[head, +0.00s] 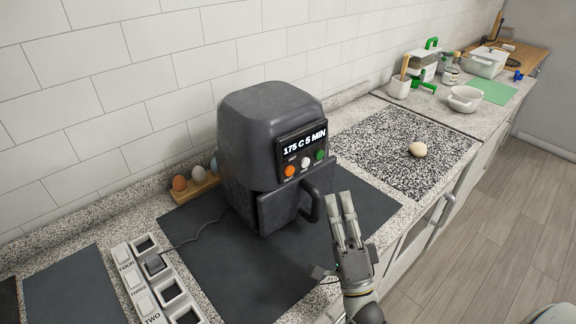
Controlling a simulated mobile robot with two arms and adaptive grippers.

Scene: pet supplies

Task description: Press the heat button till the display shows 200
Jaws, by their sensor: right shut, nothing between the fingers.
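A dark grey air fryer (262,140) stands upright on a dark mat (230,276). Its display (304,144) reads "175 C 5 MIN". Below the display are an orange button (289,171), a white button (305,163) and a green button (320,155). The small labels above them are hard to read; the one over the orange button looks like "HEAT". My right gripper (344,212) is shut and empty, pointing up, in front of and to the right of the fryer's handle (311,203). It appears apart from the buttons. My left gripper is not in view.
An egg holder (197,188) with several eggs stands left of the fryer. A round beige item (418,149) rests on the speckled counter at the right. Bowls and containers stand farther back.

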